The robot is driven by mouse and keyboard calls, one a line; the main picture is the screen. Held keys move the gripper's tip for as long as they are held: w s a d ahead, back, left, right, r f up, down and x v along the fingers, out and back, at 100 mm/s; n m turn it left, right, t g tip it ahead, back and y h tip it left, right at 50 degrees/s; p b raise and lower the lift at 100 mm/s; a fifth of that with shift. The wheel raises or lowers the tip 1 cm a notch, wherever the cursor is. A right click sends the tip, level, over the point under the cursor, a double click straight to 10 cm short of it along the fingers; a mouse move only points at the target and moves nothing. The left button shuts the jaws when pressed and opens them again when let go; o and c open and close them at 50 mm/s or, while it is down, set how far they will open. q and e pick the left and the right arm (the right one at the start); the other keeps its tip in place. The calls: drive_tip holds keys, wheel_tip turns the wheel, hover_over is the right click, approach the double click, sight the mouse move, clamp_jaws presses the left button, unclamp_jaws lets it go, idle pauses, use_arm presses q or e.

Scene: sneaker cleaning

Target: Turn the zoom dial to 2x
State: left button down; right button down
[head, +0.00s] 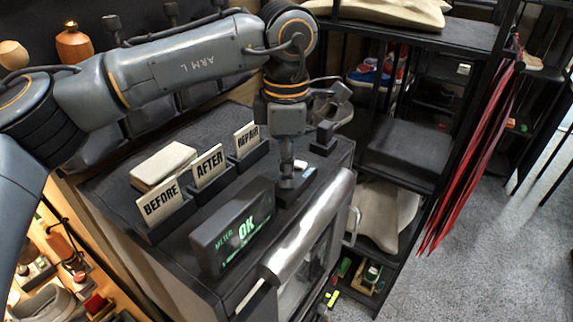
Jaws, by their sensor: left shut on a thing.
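My left gripper (287,181) points down at a low dark block (307,187) on the cabinet top, just behind the meter display. It is shut on a small dark thing there, which I take to be the zoom dial. The fingers hide the dial, so I cannot read its setting. The meter display (238,228) shows "OK" in green with a green line below. My right gripper is not in view.
Cards marked BEFORE (161,203), AFTER (209,166) and REPAIR (246,140) stand in dark holders left of the gripper. A cream block (163,165) lies behind them. A silver rounded bar (312,228) runs along the front edge. Shelves (408,155) stand at right.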

use_arm(q)
drive_tip(key=shift+m+b, duration=0.4)
drive_tip(key=shift+m, duration=0.2)
drive_tip(key=shift+m+b, duration=0.5)
drive_tip(key=shift+m, duration=0.6)
drive_tip(key=m, duration=0.3)
drive_tip(key=shift+b, duration=0.4)
drive_tip(key=shift+m, duration=1.6)
drive_tip(key=shift+r, duration=0.1)
drive_tip(key=c, duration=1.2)
unclamp_jaws()
